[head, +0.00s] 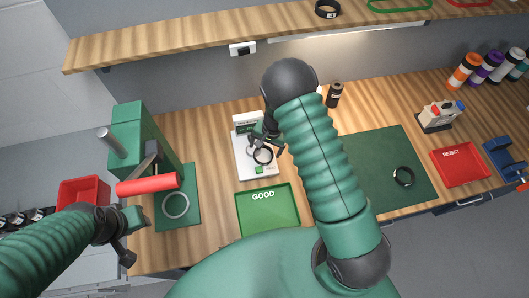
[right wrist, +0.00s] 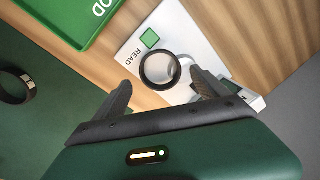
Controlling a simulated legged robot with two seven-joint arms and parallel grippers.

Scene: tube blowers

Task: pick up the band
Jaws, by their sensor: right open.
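A dark ring-shaped band (right wrist: 144,72) lies on a white reader device (right wrist: 200,45) in the right wrist view. In the head view the band (head: 262,162) shows on the reader (head: 243,168), below the dark fingers. My right gripper (right wrist: 160,83) is open and empty, with one finger on each side of the band. I cannot tell whether the fingers touch it. A second dark band (head: 403,184) lies on the green mat at right, and another (head: 327,15) is on the shelf. My left gripper (head: 123,250) hangs at lower left; its jaws are unclear.
A green GOOD tray (head: 267,220) stands just in front of the reader. A green press (head: 140,135) with a red handle (head: 147,185) is at left, with a pale ring (head: 175,205) below. A red REJECT tray (head: 460,165) and several bottles are at right.

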